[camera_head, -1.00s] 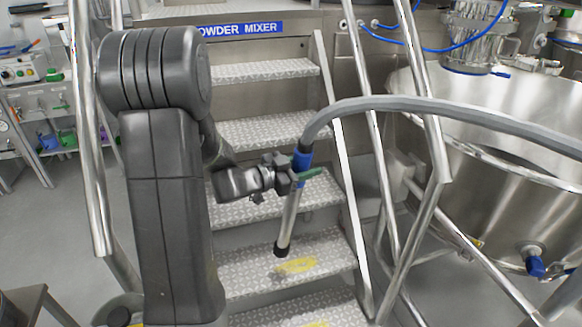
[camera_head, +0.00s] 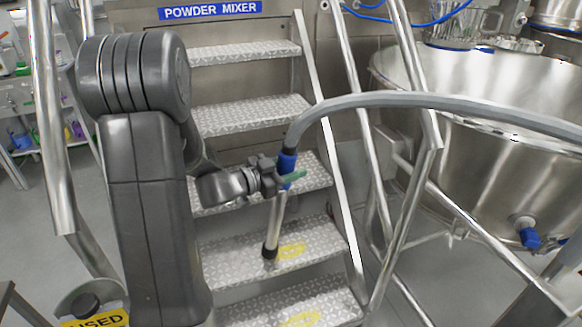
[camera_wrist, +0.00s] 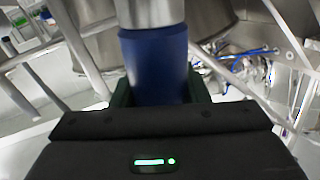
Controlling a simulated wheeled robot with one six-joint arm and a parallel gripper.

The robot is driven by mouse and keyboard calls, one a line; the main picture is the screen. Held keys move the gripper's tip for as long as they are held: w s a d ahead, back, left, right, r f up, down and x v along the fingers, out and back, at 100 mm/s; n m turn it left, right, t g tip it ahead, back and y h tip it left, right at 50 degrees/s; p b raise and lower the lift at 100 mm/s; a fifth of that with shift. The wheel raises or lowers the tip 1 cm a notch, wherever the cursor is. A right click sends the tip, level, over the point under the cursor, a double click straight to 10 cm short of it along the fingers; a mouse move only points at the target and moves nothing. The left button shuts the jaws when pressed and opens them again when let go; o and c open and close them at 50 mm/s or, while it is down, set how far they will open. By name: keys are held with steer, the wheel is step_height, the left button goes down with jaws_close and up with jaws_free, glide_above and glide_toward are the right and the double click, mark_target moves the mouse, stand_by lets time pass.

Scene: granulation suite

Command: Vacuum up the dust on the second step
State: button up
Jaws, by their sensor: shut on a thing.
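My gripper (camera_head: 284,181) is shut on the vacuum wand's blue cuff (camera_head: 287,163). The blue cuff fills the space between the jaws in the wrist view (camera_wrist: 155,62). The metal vacuum wand (camera_head: 276,220) hangs down, slightly tilted, with its dark nozzle (camera_head: 270,251) at the tread of a metal step (camera_head: 220,256). A yellow dust patch (camera_head: 291,251) lies on that step, just right of the nozzle. Whether the nozzle touches the tread is hard to tell. Another yellow patch (camera_head: 300,320) lies on the lower step (camera_head: 250,308). A grey hose (camera_head: 430,101) arches off to the right.
Metal handrails (camera_head: 405,250) flank the stairs, with a large steel vessel (camera_head: 490,180) to the right. More steps (camera_head: 250,114) rise behind the wand to the powder mixer sign (camera_head: 210,12). A container with a yellow label (camera_head: 98,321) stands at the lower left.

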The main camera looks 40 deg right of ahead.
steer(key=s+d+p, duration=0.1)
steer(key=s+d, duration=0.2)
steer(key=d, duration=0.7)
steer(key=shift+s+d, duration=0.15)
steer(key=shift+d, duration=0.05)
stand_by(0.7)
steer(key=shift+r, duration=0.15)
stand_by(0.6)
step_height(320, 180, up, 8)
steer(key=p, duration=0.7)
stand_by(0.4)
